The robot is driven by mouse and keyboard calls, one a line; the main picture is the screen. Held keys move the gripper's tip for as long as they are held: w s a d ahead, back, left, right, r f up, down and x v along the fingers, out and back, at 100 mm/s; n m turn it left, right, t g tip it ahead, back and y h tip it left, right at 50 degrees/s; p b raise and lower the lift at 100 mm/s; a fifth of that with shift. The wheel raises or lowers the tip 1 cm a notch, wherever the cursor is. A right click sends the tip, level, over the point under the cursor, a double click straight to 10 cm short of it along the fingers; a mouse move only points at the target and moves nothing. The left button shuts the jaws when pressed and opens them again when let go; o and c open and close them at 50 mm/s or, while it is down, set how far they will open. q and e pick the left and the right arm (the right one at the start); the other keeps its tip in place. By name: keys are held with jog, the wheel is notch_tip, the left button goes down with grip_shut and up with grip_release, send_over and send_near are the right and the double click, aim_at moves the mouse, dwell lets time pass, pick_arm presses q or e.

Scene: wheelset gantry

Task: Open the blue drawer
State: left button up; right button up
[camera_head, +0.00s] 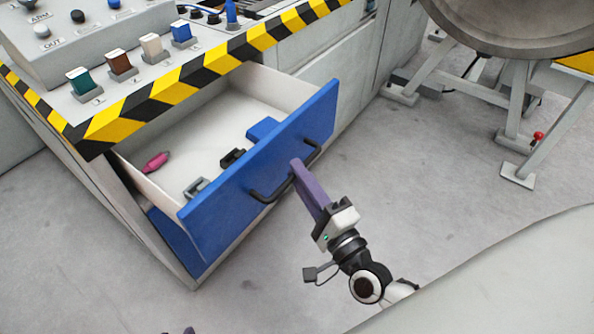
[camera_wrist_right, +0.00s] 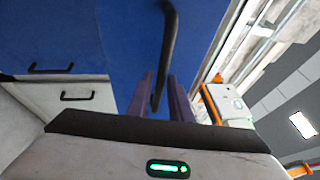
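The blue drawer (camera_head: 270,165) stands pulled well out of the console in the head view, its light inside showing. Its black bar handle (camera_head: 270,192) is on the blue front and also shows in the right wrist view (camera_wrist_right: 168,45). My right gripper (camera_head: 300,172) is at the handle's middle. Only a small dark tip, apparently of my left gripper (camera_head: 190,330), shows at the bottom edge of the head view.
In the drawer lie a pink item (camera_head: 156,161), a grey clamp-like part (camera_head: 196,187), a black part (camera_head: 232,158) and a blue block (camera_head: 263,130). The console's striped edge (camera_head: 190,75) overhangs it. A metal stand (camera_head: 520,110) is at right. Grey floor (camera_head: 430,180) is clear between.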

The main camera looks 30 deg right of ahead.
jog(key=v, duration=0.9)
jog(key=shift+a, duration=0.1)
